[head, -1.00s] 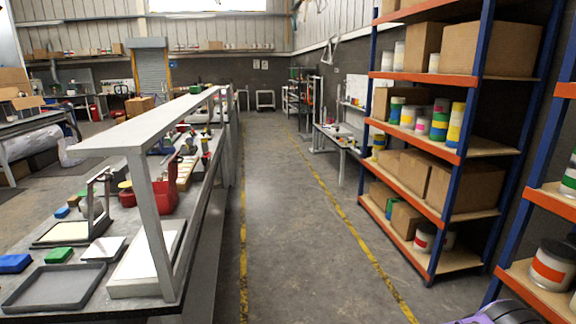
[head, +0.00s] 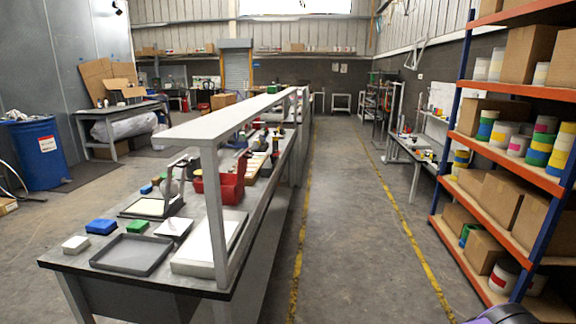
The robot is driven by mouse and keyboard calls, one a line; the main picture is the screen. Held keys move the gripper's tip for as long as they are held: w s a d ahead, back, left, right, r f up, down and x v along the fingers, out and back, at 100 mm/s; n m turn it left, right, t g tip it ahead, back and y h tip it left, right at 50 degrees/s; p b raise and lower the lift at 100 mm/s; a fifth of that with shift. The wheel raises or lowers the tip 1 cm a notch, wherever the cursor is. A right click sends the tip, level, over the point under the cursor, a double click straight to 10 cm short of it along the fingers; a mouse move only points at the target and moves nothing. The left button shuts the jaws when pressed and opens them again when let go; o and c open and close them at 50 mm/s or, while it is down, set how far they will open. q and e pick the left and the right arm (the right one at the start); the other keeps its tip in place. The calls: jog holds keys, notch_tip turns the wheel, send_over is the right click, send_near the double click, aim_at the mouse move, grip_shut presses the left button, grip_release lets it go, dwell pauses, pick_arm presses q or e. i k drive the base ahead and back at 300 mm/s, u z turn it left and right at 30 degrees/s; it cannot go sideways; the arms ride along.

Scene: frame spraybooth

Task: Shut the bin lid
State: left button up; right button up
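A blue drum (head: 38,155) with a white and red label stands on the floor at the far left. Grey, crumpled-looking material shows at its top; I cannot make out a lid there. A red container (head: 222,192) sits on the long bench, with a red upright part at its back right; I cannot tell whether that part is a raised lid. Neither gripper shows in the head view. A dark and purple part of my own body shows at the bottom right edge.
The long bench (head: 60,262) with its raised shelf (head: 215,128) stands left of centre, holding a grey tray (head: 133,254) and small blocks. Orange and blue racking (head: 512,162) stands at the right. The aisle (head: 345,230) between yellow lines is clear. Floor left of the bench is open.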

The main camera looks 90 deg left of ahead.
aim_at(242, 163)
jog(key=u, duration=3.1)
jog(key=k, duration=0.35)
jog(key=u, duration=0.05)
jog(key=i, duration=1)
jog(key=k, duration=0.65)
jog(key=z, duration=0.35)
jog(key=i, duration=0.8)
jog(key=u, duration=0.55)
jog(key=i, duration=0.5)
jog(key=u, duration=0.5)
